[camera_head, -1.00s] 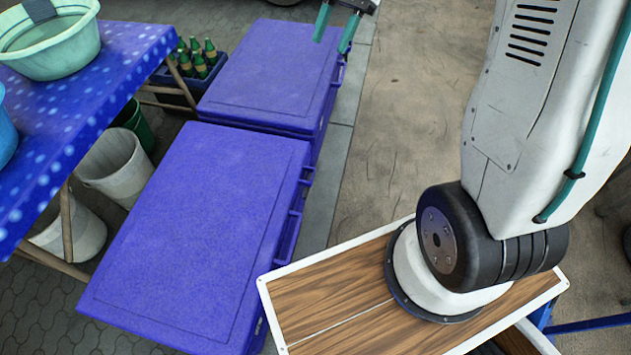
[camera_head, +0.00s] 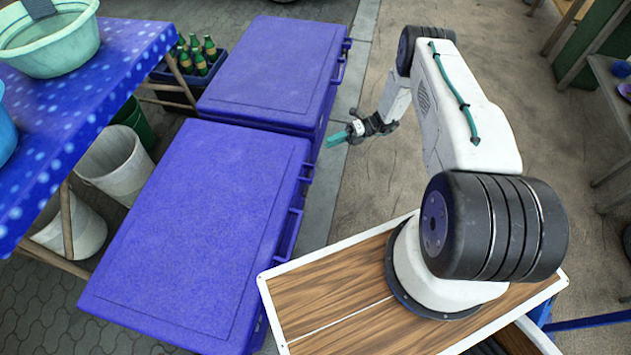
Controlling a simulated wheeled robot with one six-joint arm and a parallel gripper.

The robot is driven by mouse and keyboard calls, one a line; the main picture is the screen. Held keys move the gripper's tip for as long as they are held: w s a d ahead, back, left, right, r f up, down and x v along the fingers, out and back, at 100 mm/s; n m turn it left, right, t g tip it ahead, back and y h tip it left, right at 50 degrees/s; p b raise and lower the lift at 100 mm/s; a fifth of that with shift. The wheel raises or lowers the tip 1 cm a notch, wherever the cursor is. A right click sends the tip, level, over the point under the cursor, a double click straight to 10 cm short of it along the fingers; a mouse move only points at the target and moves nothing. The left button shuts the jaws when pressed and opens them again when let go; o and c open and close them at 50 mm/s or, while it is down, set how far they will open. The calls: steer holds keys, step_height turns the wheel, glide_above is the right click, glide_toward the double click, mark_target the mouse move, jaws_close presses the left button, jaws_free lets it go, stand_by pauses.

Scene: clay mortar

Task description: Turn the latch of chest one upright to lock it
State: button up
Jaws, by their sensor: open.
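Two blue chests with closed lids stand in a row; I cannot tell which is chest one. The near chest (camera_head: 200,225) fills the lower middle of the head view. The far chest (camera_head: 270,75) stands behind it. Their latch sides face right, toward my arm, and show only as a thin strip with handles; no latch can be made out clearly. My gripper (camera_head: 338,138), with teal fingers, is open and empty. In the picture it is just right of the far chest's near right corner, pointing left toward the chests, with no visible contact.
A blue dotted table (camera_head: 120,75) with a green basin (camera_head: 55,50) stands at left. White buckets (camera_head: 115,165) and a crate of green bottles (camera_head: 198,55) are beside the chests. Bare ground right of the chests is free. A table with goods stands at far right.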

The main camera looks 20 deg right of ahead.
mark_target(308, 182)
steer(key=s+a+f+m+t+y, duration=0.15)
steer(key=s+f+m+t, duration=0.4)
steer(key=f, duration=0.85)
steer(key=a+m+g, duration=0.1)
steer(key=a, duration=0.6)
steer(key=shift+a+g, duration=0.35)
steer(key=shift+w+r, duration=0.1)
steer(key=c, duration=1)
